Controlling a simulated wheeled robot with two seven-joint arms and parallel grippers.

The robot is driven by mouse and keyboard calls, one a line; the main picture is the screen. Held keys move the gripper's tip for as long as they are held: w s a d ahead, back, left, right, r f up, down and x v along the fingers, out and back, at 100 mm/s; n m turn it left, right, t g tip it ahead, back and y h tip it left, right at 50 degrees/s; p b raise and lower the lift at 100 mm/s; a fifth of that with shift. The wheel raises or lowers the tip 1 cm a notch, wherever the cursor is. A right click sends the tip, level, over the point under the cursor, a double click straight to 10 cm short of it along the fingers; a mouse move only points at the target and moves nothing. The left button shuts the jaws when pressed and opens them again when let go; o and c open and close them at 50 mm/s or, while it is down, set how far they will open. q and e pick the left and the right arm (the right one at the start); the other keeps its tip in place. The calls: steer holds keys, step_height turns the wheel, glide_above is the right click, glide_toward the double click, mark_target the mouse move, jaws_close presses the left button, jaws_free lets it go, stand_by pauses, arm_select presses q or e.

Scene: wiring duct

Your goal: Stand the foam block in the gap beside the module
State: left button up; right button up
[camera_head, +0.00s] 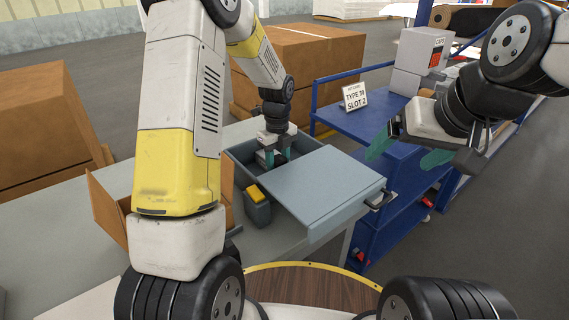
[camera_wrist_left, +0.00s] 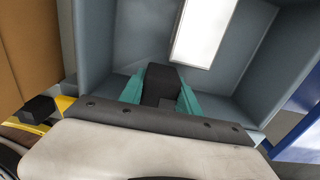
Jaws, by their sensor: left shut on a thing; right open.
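My left gripper (camera_head: 275,157) reaches down into a grey open-topped box (camera_head: 238,150). In the left wrist view its teal fingers (camera_wrist_left: 160,95) are shut on a dark block (camera_wrist_left: 165,76), which looks like the foam block. The block is inside the box, and its lower end is hidden. A white rectangular piece (camera_wrist_left: 205,32) lies in the box beyond the block; I cannot tell whether it is the module. My right gripper (camera_head: 408,150) is open and empty, to the right above the blue cart.
The blue cart (camera_head: 365,122) holds a card reading "TYPE 30 SLOT 2" (camera_head: 355,97) and stacked boxes (camera_head: 420,52). An open carton (camera_head: 107,207) is at left.

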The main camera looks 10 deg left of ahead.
arm_select(q)
steer(key=shift+f, duration=2.15)
steer(key=shift+f, duration=0.1)
steer(key=o, duration=1.3)
